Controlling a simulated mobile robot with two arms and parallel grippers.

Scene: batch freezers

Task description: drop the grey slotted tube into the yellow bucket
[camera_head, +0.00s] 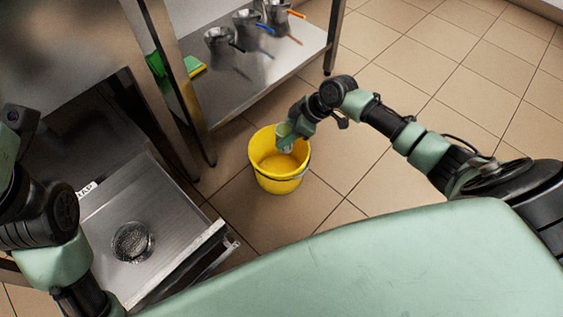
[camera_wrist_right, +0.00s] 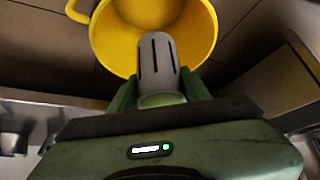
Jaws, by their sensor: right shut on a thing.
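The yellow bucket (camera_head: 279,182) stands upright on the tiled floor near the middle of the head view. My right gripper (camera_head: 288,137) is over the bucket's opening. It is shut on the grey slotted tube (camera_wrist_right: 158,58), which shows clearly in the right wrist view with dark slots along its side. In that view the tube's free end points into the opening of the bucket (camera_wrist_right: 205,30). In the head view the tube is small and partly hidden by the gripper. My left arm shows at the left edge of the head view, but its gripper fingers are not visible.
A steel table with a lower shelf (camera_head: 262,82) stands behind the bucket, holding metal cups (camera_head: 217,40) and a green and yellow sponge (camera_head: 194,66). An open steel drawer (camera_head: 180,215) with a round metal strainer (camera_head: 132,242) is at the lower left. Floor to the right is clear.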

